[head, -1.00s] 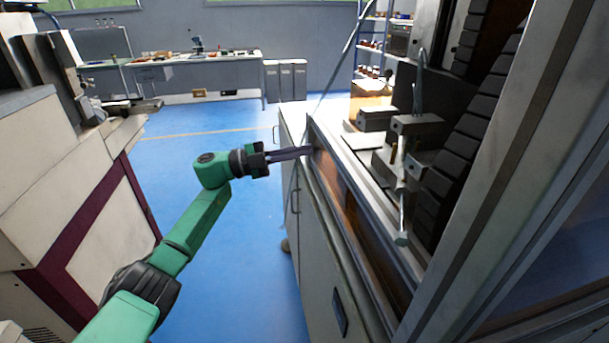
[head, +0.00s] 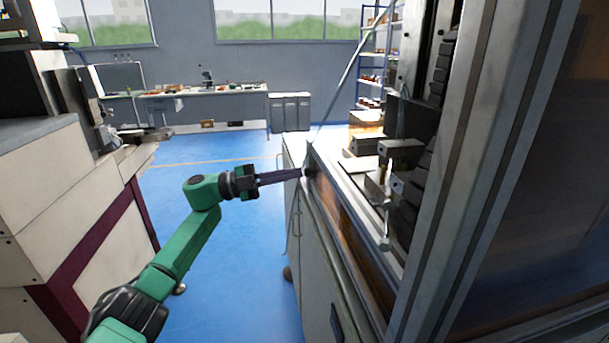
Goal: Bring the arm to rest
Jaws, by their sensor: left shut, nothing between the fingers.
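My left arm (head: 190,240), green with black joints, reaches in from the lower left in the head view. Its gripper (head: 300,173) is shut and empty, with the long dark fingers pointing right. The fingertips are at the near left edge of the coil winder (head: 345,220), by its front frame; I cannot tell whether they touch it. My right gripper is not in view.
The winder's metal frame post (head: 485,150) fills the right side. A pale cabinet with maroon trim (head: 85,220) stands at the left. Blue floor (head: 245,255) lies open between them. A workbench (head: 215,92), grey bins (head: 290,111) and a shelf (head: 375,60) are at the back.

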